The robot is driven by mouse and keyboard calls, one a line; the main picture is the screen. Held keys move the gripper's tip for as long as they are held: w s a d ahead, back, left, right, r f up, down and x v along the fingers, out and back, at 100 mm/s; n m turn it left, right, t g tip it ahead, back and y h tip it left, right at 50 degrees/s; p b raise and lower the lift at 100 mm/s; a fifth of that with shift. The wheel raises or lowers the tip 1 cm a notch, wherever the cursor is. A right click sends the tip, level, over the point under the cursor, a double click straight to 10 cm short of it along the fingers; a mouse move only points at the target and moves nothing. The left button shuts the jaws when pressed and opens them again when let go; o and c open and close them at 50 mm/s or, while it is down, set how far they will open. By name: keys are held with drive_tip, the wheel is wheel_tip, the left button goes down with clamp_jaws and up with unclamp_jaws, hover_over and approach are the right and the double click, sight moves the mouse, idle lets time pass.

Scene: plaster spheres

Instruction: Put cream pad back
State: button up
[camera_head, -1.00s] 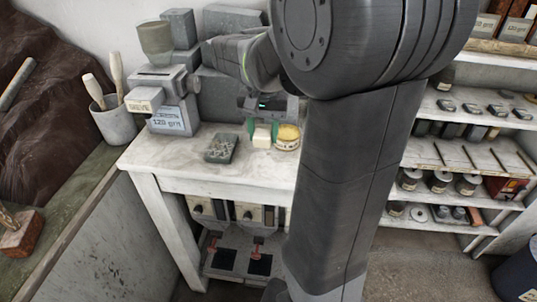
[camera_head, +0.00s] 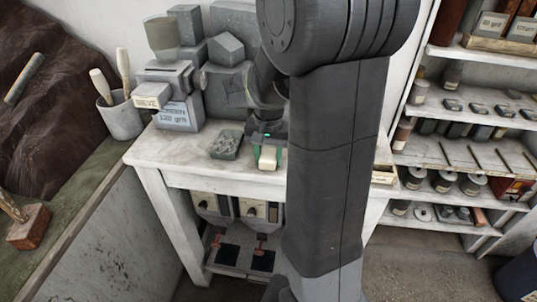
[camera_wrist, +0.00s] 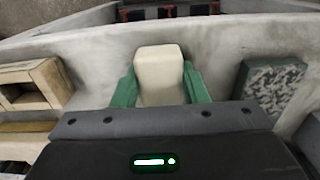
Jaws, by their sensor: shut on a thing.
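The cream pad (camera_wrist: 159,74) is a pale block between the green fingers of my gripper (camera_wrist: 160,86) in the wrist view. My gripper is shut on it. In the head view the cream pad (camera_head: 268,157) shows at the end of my gripper (camera_head: 268,147), over the white table (camera_head: 160,160) near its front edge. I cannot tell whether the pad touches the table top. My arm hides the right part of the table.
A grey speckled block (camera_head: 227,144) lies left of the gripper; it also shows in the wrist view (camera_wrist: 271,84). A machine with a hopper (camera_head: 172,95) stands on the table's left. A tan box (camera_wrist: 30,85) shows at the wrist view's left. Shelves (camera_head: 460,155) stand at right.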

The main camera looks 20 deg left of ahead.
sight(268, 155)
drive_tip(key=o, duration=1)
drive_tip(key=shift+o, duration=0.2)
wheel_tip(268, 155, up, 12)
drive_tip(key=shift+r, duration=0.15)
